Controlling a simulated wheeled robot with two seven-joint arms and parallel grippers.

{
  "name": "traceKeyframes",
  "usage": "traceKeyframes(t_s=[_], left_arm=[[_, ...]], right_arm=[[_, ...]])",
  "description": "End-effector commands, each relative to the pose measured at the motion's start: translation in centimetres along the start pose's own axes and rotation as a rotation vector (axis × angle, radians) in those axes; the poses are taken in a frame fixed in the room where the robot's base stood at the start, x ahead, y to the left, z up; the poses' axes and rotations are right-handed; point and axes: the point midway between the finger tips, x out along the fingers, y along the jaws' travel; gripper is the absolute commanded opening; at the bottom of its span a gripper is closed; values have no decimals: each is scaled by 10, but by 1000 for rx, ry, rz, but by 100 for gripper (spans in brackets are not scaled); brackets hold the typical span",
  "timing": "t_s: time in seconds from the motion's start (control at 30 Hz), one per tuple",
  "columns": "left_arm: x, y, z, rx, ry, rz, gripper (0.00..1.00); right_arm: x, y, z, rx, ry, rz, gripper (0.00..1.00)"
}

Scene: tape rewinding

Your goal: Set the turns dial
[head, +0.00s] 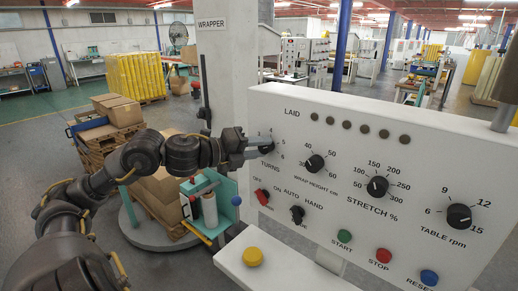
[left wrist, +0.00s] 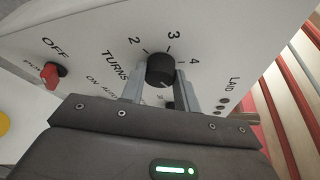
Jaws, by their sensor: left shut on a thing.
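The turns dial (head: 267,148) is a black round knob at the left end of the white wrapper panel, above the word TURNS. My left gripper (head: 259,146) reaches it from the left, its fingers shut on the knob's sides. In the left wrist view the dial (left wrist: 160,69) sits between the two grey fingers, with 2, 3 and 4 printed around its visible side. The gripper hides part of the scale. My right gripper is not in view.
To the right on the panel (head: 440,127) are the wrap height (head: 315,163), stretch (head: 377,187) and table rpm (head: 459,217) dials. Below the turns dial are a red switch (head: 262,196) and a black switch (head: 297,214). A yellow button (head: 253,256) sits on the ledge below.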

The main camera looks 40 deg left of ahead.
Motion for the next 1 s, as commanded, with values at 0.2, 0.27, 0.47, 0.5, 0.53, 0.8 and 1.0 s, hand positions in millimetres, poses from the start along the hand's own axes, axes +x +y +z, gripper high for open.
traceKeyframes(t_s=[0.2, 0.27, 0.47, 0.5, 0.53, 0.8, 1.0], left_arm=[[0, 1, -1, 1, 2, 3, 8], [0, 1, -1, 1, 2, 3, 8], [0, 1, -1, 0, 2, 2, 51], [0, 1, -1, 0, 1, 1, 53], [0, 1, -1, 0, 1, 1, 53], [-1, 0, 0, 0, 1, 0, 53], [-11, 2, -2, 0, 3, -1, 53]], right_arm=[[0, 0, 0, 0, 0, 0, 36], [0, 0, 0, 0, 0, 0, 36], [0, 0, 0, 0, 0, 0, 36], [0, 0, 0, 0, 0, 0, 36], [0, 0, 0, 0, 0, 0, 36], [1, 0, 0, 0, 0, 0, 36], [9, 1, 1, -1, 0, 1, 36]])
